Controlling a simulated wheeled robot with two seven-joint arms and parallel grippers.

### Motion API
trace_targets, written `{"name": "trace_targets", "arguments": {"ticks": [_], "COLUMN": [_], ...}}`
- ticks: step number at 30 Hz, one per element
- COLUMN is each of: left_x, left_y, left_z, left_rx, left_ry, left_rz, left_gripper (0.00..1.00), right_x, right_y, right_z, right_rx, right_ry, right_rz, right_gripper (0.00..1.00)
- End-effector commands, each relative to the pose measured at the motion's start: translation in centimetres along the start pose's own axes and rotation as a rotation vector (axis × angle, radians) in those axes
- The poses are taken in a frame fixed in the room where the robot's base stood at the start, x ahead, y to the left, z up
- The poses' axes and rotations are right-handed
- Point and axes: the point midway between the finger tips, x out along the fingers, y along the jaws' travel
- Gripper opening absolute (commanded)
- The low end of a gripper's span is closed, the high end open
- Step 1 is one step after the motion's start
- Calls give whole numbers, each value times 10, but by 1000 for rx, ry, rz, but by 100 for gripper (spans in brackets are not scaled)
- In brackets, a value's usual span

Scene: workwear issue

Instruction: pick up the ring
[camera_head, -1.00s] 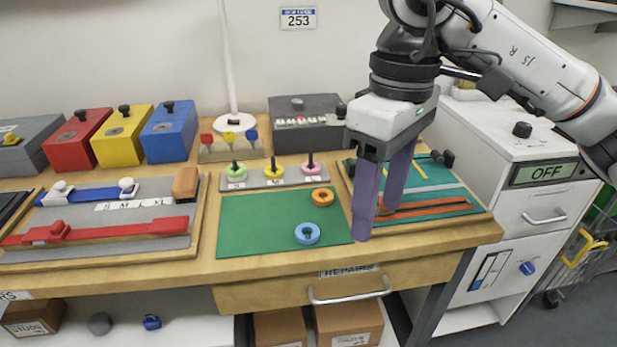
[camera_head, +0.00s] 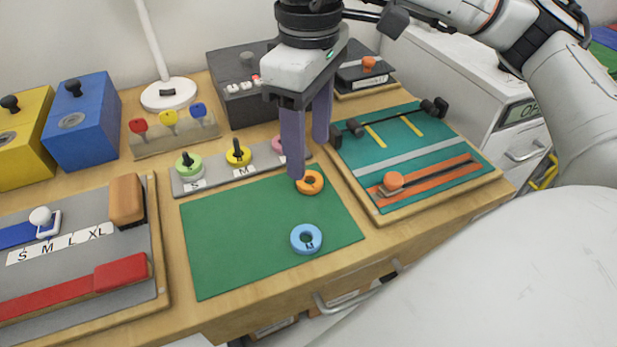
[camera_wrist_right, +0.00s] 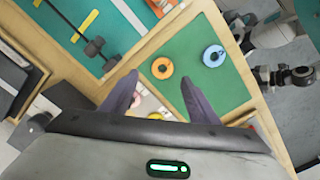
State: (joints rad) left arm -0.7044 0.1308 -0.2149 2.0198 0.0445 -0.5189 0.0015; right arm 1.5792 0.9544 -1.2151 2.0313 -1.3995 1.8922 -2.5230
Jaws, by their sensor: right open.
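An orange ring (camera_head: 313,191) lies flat near the back right edge of a green mat (camera_head: 235,245). A blue ring (camera_head: 296,245) lies flat on the mat in front of it. My right gripper (camera_head: 307,157) points down, open, its purple fingers just behind and above the orange ring; one fingertip overlaps the ring's back edge in this view. In the right wrist view the open fingers (camera_wrist_right: 158,79) have nothing between their tips; the orange ring (camera_wrist_right: 170,71) shows just beyond them and the blue ring (camera_wrist_right: 205,59) farther right. My left gripper is not in view.
Behind the mat, a grey strip (camera_head: 215,182) holds green, yellow and pink rings on pegs; the pink one is partly hidden by a finger. A teal board (camera_head: 400,150) with orange straps lies right. A grey board with a brush (camera_head: 127,200) lies left. The mat's left part is clear.

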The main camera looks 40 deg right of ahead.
Motion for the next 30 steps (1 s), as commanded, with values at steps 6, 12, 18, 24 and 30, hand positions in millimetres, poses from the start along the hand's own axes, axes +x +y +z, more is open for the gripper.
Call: {"name": "trace_targets", "arguments": {"ticks": [6,12,18,24,30], "left_x": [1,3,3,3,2], "left_y": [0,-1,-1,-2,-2], "left_z": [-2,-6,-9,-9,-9], "left_rx": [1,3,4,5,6], "left_ry": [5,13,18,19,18], "left_rz": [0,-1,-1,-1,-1], "left_gripper": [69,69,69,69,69], "right_x": [31,49,50,50,49], "right_y": [-6,-5,-5,-5,-5], "right_z": [-1,-1,-2,-2,-2], "right_rx": [1,2,2,2,2], "right_ry": [-2,-1,0,0,0], "right_rz": [0,-1,-1,-1,-1], "right_gripper": [55,55,55,24,11]}}
